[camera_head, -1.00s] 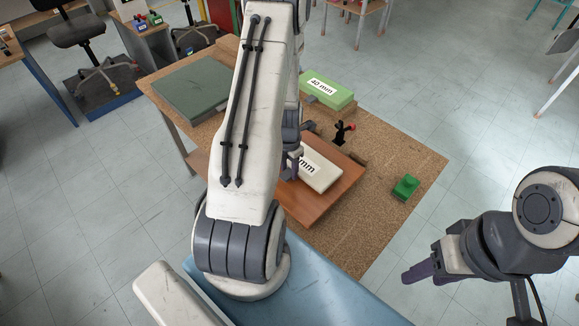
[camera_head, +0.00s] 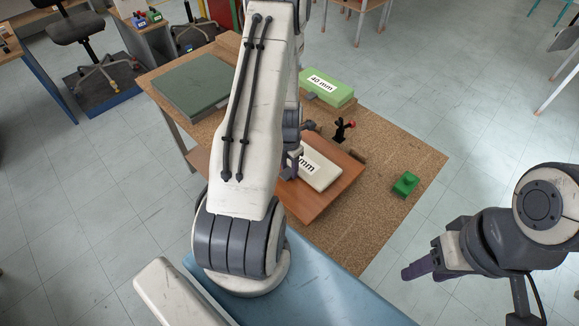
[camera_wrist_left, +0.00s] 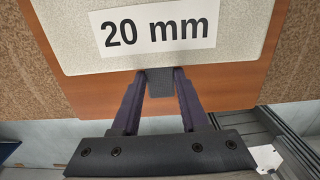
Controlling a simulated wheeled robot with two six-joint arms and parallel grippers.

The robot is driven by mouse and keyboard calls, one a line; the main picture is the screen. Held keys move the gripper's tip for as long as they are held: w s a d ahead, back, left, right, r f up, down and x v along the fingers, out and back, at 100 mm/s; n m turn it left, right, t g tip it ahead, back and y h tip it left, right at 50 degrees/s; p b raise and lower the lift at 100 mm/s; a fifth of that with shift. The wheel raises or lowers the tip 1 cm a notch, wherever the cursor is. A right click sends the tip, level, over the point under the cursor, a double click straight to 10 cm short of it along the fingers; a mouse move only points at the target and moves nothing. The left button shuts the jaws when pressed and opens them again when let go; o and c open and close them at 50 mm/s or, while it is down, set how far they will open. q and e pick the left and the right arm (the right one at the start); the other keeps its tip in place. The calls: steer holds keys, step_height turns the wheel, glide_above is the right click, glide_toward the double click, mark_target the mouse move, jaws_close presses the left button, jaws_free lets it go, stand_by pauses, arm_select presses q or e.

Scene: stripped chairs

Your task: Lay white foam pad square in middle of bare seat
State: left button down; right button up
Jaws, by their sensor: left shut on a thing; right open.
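The white foam pad (camera_head: 321,168), labelled "20 mm", is over the reddish-brown bare seat board (camera_head: 322,193). In the left wrist view the pad (camera_wrist_left: 85,57) has brown seat (camera_wrist_left: 225,88) showing along its near edge and right side. My left gripper (camera_wrist_left: 160,78) is shut on the pad's dark grey tab at its near edge. Whether the pad touches the seat I cannot tell. In the head view my left arm hides the pad's left part, and the left gripper (camera_head: 292,165) shows beside it. My right gripper (camera_head: 408,273) is open and empty, off the table's right side.
The seat lies on a cork-topped table (camera_head: 385,205). A green pad labelled "40 mm" (camera_head: 328,88) lies behind, and a dark green pad (camera_head: 192,85) at back left. A black clamp with a red tip (camera_head: 343,130) and a green block (camera_head: 405,184) stand near the seat.

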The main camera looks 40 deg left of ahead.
arm_select(q)
steer(key=shift+f, duration=0.3)
stand_by(0.7)
steer(key=shift+c, duration=1.7)
jaws_free()
steer(key=shift+o, duration=0.4)
steer(key=shift+r+p, duration=3.5)
steer(key=shift+p, duration=0.55)
steer(key=shift+r, duration=0.1)
